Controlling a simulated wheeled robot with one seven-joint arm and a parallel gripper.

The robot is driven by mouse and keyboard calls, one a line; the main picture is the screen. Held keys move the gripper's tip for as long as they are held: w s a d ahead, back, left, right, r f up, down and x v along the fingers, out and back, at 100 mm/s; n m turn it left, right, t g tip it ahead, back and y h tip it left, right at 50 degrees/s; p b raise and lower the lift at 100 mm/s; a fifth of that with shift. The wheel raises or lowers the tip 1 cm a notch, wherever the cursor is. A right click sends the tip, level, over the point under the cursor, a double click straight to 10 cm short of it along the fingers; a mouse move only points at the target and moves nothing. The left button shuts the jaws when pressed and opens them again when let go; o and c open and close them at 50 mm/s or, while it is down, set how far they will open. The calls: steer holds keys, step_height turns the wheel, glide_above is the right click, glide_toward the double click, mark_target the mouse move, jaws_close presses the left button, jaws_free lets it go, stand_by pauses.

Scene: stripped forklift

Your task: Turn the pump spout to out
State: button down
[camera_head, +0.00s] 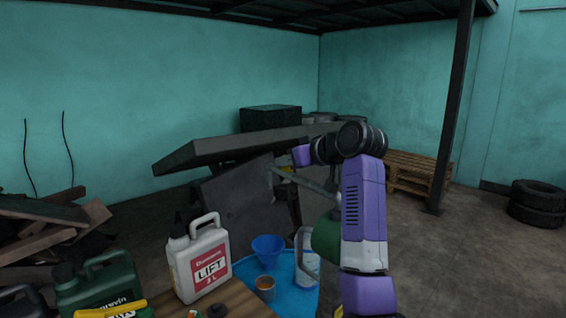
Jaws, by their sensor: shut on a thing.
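My gripper (287,171) is small in the head view, at the far end of my purple arm, in front of the dark forklift body. It is shut on a thin pale grey bar (314,182), which looks like the pump spout. The bar runs down to the right behind my arm. The fingertips are too small to see clearly. The pump body and any out marking cannot be made out. A rounded green thing (326,236) is partly hidden by my arm, and I cannot tell whether it belongs to the pump.
A white LIFT jug (202,262) and a green can (97,289) stand at front left on a wooden top. A blue funnel (267,250), a small tin (265,287) and a pale jug (306,262) are by a blue surface (288,300). A tilted dark panel (230,149) lies behind.

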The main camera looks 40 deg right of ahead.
steer(key=s+d+m+g+h, duration=0.2)
steer(key=d+m+h, duration=0.4)
steer(key=d, duration=0.3)
steer(key=shift+s+d+h, duration=0.25)
steer(key=shift+s+h, duration=0.15)
steer(key=shift+s, duration=0.25)
steer(key=c, duration=1.4)
jaws_free()
steer(key=shift+s+d, duration=0.1)
steer(key=shift+o, duration=0.2)
steer(key=b+v, duration=0.2)
steer(key=v, duration=0.5)
steer(key=shift+s+a+r, duration=0.2)
steer(key=shift+a, duration=0.15)
